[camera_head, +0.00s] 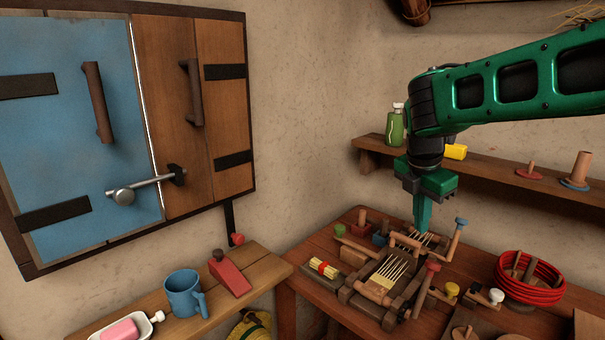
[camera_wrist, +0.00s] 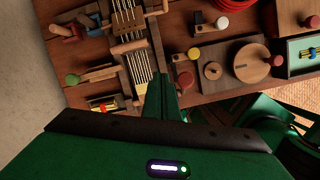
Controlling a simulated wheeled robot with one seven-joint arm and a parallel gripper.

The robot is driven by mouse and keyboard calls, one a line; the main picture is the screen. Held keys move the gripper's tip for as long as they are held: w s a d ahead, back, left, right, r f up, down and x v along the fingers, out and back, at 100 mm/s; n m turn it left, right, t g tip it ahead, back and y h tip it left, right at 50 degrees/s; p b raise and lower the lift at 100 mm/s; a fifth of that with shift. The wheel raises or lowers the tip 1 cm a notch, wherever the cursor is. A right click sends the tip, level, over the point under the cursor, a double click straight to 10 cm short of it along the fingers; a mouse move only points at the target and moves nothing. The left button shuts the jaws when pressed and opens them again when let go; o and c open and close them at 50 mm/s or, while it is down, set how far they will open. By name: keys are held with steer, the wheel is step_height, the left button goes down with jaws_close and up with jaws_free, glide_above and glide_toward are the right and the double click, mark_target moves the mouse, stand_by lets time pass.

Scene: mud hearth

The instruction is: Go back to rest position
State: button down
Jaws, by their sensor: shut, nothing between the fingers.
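My gripper (camera_head: 422,222) is green and points down at the end of my green arm, over the back part of the wooden worktable (camera_head: 336,264). Its fingers are closed together with nothing between them. Below it lies a wooden frame device (camera_head: 346,294) with rows of pale sticks and several handles. In the wrist view my gripper (camera_wrist: 160,84) shows its fingertips over the same device (camera_wrist: 134,62). I cannot tell from these views how far the fingertips are above it.
A red coiled ring (camera_head: 530,292) lies right on the worktable. A shelf (camera_head: 480,168) behind my gripper bears a green bottle (camera_head: 396,128) and a yellow block (camera_head: 456,151). A lower left bench (camera_head: 255,268) holds a blue mug (camera_head: 184,294) and a red wedge (camera_head: 230,276). A blue-and-wood cabinet (camera_head: 85,130) hangs left.

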steer(key=s+d+f+m+g, duration=0.1)
steer(key=s+d+f+m, duration=0.1)
steer(key=s+d+m, duration=0.45)
steer(key=s+d+f+m, duration=0.1)
steer(key=s+d+m, duration=0.3)
steer(key=s+m, duration=0.5)
steer(key=s+f+m+y, duration=0.1)
steer(key=s+f+m, duration=0.1)
steer(key=s+m, duration=0.4)
steer(key=s+f+m+y, duration=0.1)
steer(key=s+f+m, duration=0.2)
steer(key=s+m, duration=0.4)
steer(key=shift+s+d+f+g+y, duration=0.25)
steer(key=shift+s+d+g, duration=0.2)
steer(key=shift+s, duration=0.55)
steer(key=shift+m, duration=0.25)
steer(key=shift+w+f, duration=0.2)
steer(key=shift+w, duration=0.4)
